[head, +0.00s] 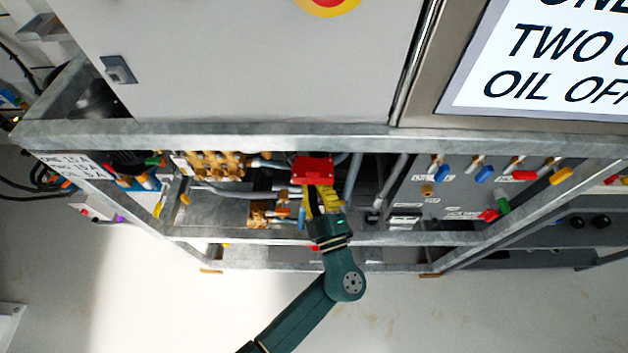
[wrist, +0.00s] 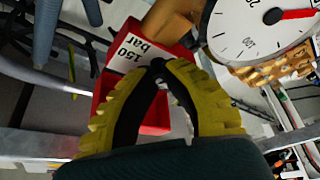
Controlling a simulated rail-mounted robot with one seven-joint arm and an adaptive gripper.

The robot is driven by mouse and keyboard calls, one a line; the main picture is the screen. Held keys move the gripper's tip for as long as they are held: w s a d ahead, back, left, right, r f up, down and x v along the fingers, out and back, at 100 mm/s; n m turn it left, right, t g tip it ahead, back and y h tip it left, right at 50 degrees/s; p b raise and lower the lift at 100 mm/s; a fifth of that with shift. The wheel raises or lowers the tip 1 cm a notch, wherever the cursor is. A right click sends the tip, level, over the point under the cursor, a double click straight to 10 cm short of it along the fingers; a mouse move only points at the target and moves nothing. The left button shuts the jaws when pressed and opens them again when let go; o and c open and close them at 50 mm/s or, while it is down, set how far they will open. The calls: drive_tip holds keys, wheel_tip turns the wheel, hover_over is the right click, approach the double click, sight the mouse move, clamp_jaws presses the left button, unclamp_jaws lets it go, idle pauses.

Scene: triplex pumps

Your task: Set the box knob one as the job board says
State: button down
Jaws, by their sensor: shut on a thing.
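A red box (head: 312,168) sits inside the pump frame; in the wrist view the red box (wrist: 172,27) carries a white label reading "150 bar". My gripper (head: 318,192), with yellow fingers, reaches up to the front of the box. In the wrist view my gripper (wrist: 158,70) has its tips together at a small dark knob in front of the box; the fingers hide most of the knob and its setting. The job board (head: 545,65) is cut off at the top right; "ONE", "TWO O" and "OIL OFF" are partly readable.
A round gauge (wrist: 262,25) with a red needle is close right of my fingers. Brass fittings (head: 212,165) are left of the box. A panel of coloured handles (head: 485,172) is to the right. Grey frame rails (head: 260,135) run above and below my gripper.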

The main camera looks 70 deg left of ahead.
drive_tip(key=shift+f+n, duration=0.1)
drive_tip(key=shift+n, duration=0.4)
drive_tip(key=c, duration=1)
unclamp_jaws()
drive_tip(key=shift+c, duration=0.2)
drive_tip(key=v, duration=1.2)
drive_tip(key=shift+r, duration=0.2)
drive_tip(key=shift+w, duration=0.15)
